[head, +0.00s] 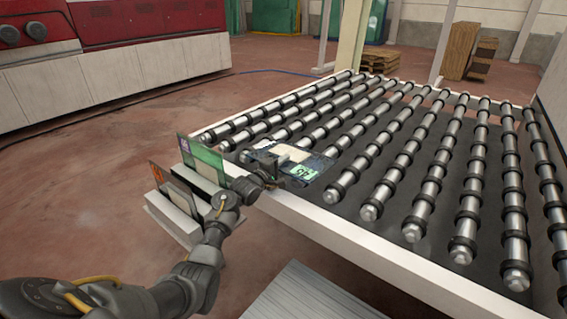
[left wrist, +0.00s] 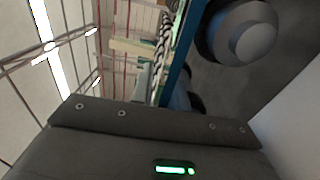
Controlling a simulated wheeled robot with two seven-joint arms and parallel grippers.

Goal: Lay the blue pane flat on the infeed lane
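The blue pane (head: 322,162) is dark and see-through, with a green label near its front corner. It is at the left front edge of the infeed lane (head: 320,222), over the ends of the rollers. It looks close to flat in the head view; I cannot tell whether it touches the rollers. My left gripper (head: 270,172) is at the pane's near left side and appears shut on it. In the left wrist view the pane's blue edge (left wrist: 181,50) rises from the gripper beside a roller end (left wrist: 245,40). The fingertips are largely hidden. My right gripper is not in view.
A pale rack (head: 178,222) left of the lane holds a green-edged pane (head: 203,158) and an orange-labelled pane (head: 172,190) upright. The lane's rollers (head: 430,190) are otherwise clear. A grey ribbed surface (head: 310,295) is at the front.

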